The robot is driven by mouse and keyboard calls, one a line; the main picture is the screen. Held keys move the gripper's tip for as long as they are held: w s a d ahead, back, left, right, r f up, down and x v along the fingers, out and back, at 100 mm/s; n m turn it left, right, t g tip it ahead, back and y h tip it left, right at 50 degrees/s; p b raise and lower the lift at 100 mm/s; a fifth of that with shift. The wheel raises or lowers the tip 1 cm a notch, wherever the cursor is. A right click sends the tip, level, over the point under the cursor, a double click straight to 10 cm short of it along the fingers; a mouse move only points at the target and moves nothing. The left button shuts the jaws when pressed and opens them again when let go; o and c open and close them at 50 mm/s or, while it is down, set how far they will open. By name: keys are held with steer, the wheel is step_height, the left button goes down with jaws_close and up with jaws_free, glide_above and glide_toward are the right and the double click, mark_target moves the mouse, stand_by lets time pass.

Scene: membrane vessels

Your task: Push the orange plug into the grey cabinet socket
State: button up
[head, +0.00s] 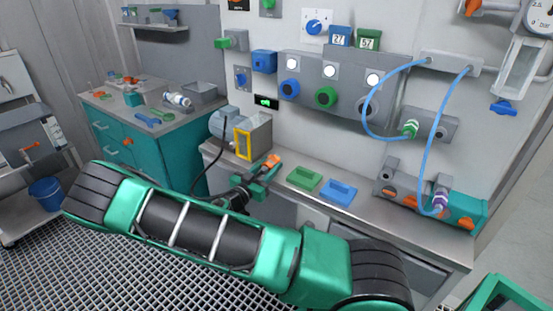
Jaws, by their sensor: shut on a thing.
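The orange plug (272,161) shows at the tip of my gripper (262,173), which is shut on it. Gripper and plug appear in front of the metal worktop's left part, below and right of a grey box (260,130) with a yellow-framed front (243,145). The plug looks apart from this box. A black cable (207,172) loops on the left, from near the box down to my gripper. Which grey part bears the socket, I cannot tell; no socket opening shows clearly. The plug's far end is too small to make out.
A green tray (304,179) and a blue tray (338,192) lie on the worktop (376,208), right of my gripper. Blue hoses (364,112) hang at the right. A grey wall panel (329,72) with round knobs is behind. A teal cabinet (168,165) stands left.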

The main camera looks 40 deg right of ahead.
mark_target(262, 174)
steer(key=shift+f+v, duration=0.15)
steer(key=shift+v, duration=0.85)
steer(key=shift+f+v, duration=0.1)
steer(key=shift+v, duration=0.85)
